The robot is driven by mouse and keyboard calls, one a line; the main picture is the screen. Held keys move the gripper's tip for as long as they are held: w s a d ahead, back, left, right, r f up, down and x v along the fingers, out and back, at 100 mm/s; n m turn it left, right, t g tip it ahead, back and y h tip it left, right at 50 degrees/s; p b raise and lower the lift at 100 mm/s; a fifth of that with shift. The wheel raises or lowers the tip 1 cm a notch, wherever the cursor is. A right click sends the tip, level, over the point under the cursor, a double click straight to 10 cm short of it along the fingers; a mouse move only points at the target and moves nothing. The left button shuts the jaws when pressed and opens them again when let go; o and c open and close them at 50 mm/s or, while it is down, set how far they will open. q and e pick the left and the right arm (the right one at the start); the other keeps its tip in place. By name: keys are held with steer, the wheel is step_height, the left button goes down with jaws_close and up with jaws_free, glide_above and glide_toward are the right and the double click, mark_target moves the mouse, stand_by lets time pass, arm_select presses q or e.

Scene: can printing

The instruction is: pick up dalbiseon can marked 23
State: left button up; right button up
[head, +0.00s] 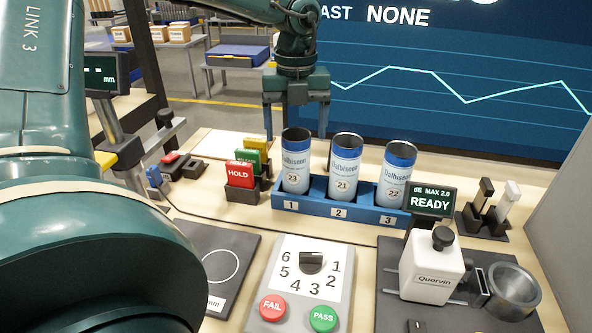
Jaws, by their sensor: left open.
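The Dalbiseon can marked 23 (295,165) is white with a blue top band. It stands upright in slot 1 of a blue rack (340,222). Cans marked 21 (344,170) and 22 (394,178) stand in slots 2 and 3. My left gripper (296,134) is open and empty, pointing down above can 23. Its fingers show to the left and right of the can's top edge; I cannot tell its exact depth relative to the can. My right gripper is not in view.
HOLD card stand (240,176) is left of the rack. A dial panel (306,275) with FAIL and PASS buttons is in front. A READY display (431,200) and white Quorvin device (432,268) stand at right. A dark wall screen (450,110) is behind.

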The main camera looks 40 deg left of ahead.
mark_target(296, 148)
arm_select(q)
step_height(296, 148, down, 5)
steer(key=shift+p, duration=0.45)
steer(key=shift+c, duration=0.4)
steer(key=c, duration=1.2)
